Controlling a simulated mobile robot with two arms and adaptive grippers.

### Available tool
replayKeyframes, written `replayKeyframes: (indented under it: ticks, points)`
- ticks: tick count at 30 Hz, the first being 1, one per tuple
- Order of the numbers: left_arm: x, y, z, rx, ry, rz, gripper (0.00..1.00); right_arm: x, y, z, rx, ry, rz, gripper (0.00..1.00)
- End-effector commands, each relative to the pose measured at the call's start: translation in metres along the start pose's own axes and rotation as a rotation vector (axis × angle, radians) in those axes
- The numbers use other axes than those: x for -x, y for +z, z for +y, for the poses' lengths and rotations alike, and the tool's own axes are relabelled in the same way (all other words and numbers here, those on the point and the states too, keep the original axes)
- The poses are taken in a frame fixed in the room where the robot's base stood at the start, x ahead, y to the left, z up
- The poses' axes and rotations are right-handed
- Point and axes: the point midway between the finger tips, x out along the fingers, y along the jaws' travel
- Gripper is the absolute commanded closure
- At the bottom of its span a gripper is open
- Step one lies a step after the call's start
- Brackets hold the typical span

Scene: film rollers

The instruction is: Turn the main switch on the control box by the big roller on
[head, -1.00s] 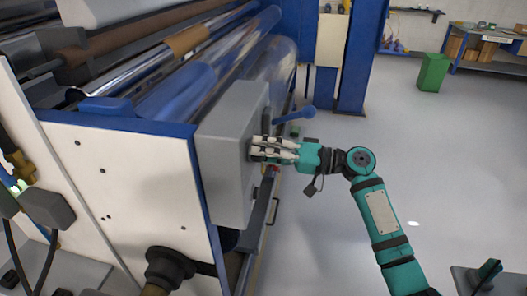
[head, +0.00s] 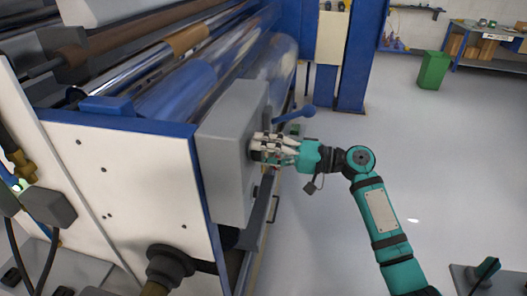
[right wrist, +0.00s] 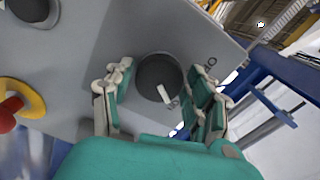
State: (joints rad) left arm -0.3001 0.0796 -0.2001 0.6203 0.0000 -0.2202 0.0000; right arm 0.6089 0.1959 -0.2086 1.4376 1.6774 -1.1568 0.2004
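The grey control box (head: 228,165) is fixed to the end of the machine beside the big roller (head: 277,62). In the right wrist view its panel (right wrist: 95,45) carries a round dark switch (right wrist: 158,75) with a white pointer mark, slanting toward the lower right of that picture. My right gripper (head: 262,147) is at the box's face, pointing left in the head view. In the right wrist view the right gripper (right wrist: 158,100) is open, its fingers on either side of the switch with small gaps visible. Contact deeper down cannot be told. My left gripper is not in view.
A red button (right wrist: 12,112) on a yellow base and another dark round knob (right wrist: 35,10) are on the panel. A blue lever (head: 295,114) sticks out above my right gripper. Open floor (head: 330,225) lies to the right; a green bin (head: 433,71) stands far back.

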Motion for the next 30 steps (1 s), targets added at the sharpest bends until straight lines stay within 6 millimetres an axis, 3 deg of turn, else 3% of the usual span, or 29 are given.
replayKeyframes:
  ticks: [3,14,30]
  points:
    - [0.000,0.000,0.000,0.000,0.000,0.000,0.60,0.000,0.000,0.000,0.001,0.000,-0.001,0.28]
    - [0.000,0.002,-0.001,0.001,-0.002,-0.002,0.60,0.007,0.000,0.001,0.002,0.002,-0.001,0.28]
    - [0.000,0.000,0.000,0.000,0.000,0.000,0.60,0.107,0.000,0.001,0.001,0.003,0.000,0.28]
